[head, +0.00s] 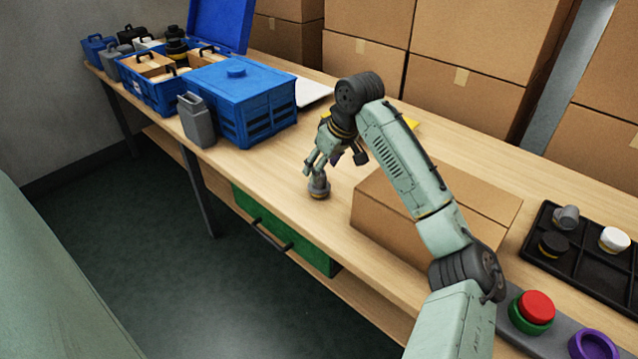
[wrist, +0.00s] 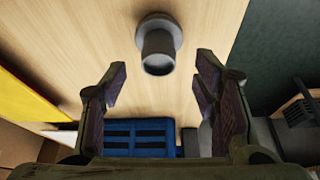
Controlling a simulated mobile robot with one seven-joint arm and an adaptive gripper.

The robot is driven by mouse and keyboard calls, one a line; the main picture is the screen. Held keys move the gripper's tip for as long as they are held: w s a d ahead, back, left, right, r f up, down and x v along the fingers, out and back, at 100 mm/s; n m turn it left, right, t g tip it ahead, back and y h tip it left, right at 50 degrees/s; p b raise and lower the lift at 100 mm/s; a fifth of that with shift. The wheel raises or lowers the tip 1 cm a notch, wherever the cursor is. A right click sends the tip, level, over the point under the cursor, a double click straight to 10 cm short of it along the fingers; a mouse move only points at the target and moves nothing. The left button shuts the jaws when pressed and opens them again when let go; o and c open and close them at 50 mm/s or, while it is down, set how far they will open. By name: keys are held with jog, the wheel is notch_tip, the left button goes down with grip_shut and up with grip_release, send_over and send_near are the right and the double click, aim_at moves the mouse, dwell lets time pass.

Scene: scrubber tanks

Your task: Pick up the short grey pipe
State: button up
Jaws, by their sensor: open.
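A short grey pipe (head: 319,187) with a wider flange at its base stands upright on the wooden workbench near its front edge. It also shows in the wrist view (wrist: 158,46), at the top centre. My gripper (head: 322,165) is open and empty, just above the pipe. In the wrist view the two fingers (wrist: 160,82) are spread, left and right of the pipe's line, with no contact visible. A similar grey part (head: 566,217) lies in the black tray at the right.
A blue lidded box (head: 240,105) and a grey canister (head: 196,120) stand left of my gripper. A cardboard box (head: 400,210) is close on the right. The black tray (head: 600,270) and a red button (head: 537,305) are farther right. Bare benchtop surrounds the pipe.

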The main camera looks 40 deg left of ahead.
aim_at(319, 183)
jog(key=p+x, duration=0.1)
jog(key=x, duration=0.3)
jog(key=shift+f, duration=0.4)
jog(key=shift+c, duration=0.5)
jog(key=c, duration=1.1)
